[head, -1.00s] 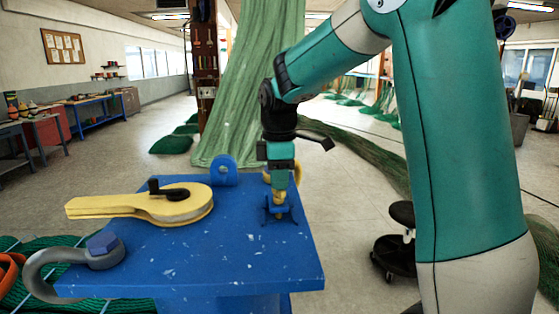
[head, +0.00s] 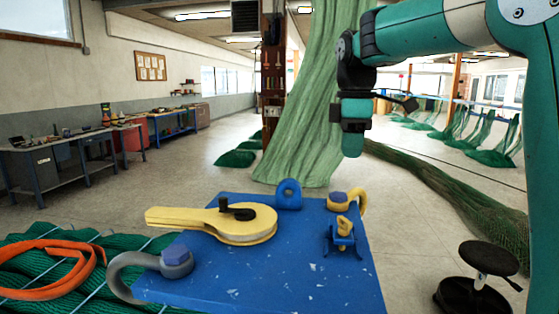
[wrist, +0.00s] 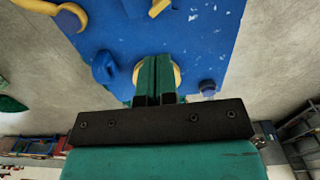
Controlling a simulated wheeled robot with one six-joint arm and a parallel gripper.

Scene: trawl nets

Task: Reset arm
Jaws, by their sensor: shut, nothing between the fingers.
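My gripper (head: 352,145) hangs in the air above and behind the right rear part of the blue table (head: 260,290), pointing down and clear of everything. In the wrist view its two green fingers (wrist: 156,78) are together with nothing between them. On the table, a small yellow piece (head: 344,226) stands in a blue holder at the right. A yellow shackle with a blue bolt (head: 340,199) is behind it. The fingers hide part of a yellow thing in the wrist view.
A yellow block with a black handle (head: 215,222), a grey shackle (head: 150,262) and a blue eye (head: 289,193) are on the table. A black stool (head: 488,258) stands at right. Green net (head: 310,120) hangs behind. An orange loop (head: 60,270) lies at left.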

